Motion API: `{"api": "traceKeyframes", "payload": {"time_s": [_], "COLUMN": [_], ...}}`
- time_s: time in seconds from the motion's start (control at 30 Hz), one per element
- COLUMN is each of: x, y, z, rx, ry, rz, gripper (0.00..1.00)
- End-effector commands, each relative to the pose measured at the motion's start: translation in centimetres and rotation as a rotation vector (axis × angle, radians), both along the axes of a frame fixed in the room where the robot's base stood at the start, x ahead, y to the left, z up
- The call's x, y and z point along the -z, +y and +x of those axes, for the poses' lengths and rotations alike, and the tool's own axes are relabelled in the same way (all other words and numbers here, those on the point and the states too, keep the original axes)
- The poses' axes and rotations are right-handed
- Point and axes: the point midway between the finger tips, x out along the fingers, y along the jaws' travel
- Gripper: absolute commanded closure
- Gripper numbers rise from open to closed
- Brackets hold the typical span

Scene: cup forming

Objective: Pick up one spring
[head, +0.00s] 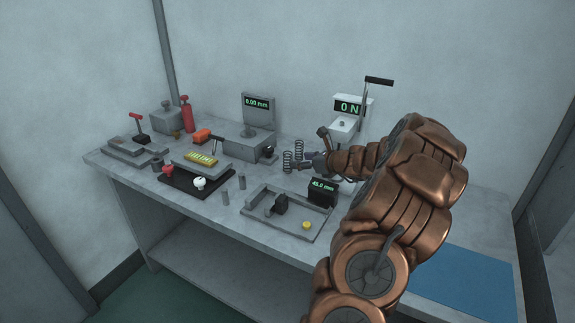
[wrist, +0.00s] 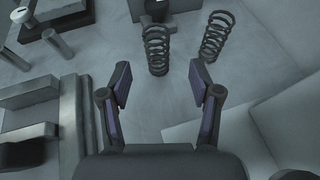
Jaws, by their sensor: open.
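Two dark coil springs stand upright and apart on the grey bench. In the head view the nearer spring (head: 287,162) is just left of my gripper (head: 308,163), and the other spring (head: 299,149) stands slightly behind it. In the wrist view one spring (wrist: 157,50) is ahead of the gap between my fingers, and the other spring (wrist: 215,36) is farther right, beyond the right finger. My gripper (wrist: 160,84) is open, with nothing between its fingers. Both springs are beyond the fingertips. The base of the right spring is close to the right fingertip in the picture; contact cannot be told.
A force gauge (head: 347,107) with a lever stands behind my arm. A shallow tray (head: 262,223) with a 45.0 mm display (head: 323,191) lies in front. Metal cylinders (head: 225,197), a black tray (head: 176,181) and a 0.00 mm gauge (head: 258,102) are to the left. A blue mat (head: 465,283) lies right.

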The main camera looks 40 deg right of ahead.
Motion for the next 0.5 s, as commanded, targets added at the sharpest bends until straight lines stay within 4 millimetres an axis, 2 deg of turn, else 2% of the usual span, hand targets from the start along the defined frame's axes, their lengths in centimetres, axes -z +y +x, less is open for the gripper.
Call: {"api": "traceKeyframes", "payload": {"time_s": [0.5], "x": [2.5], "y": [0.5], "z": [5.2], "rx": [-0.005], "ry": [0.003], "rz": [-0.002], "gripper": [0.37]}}
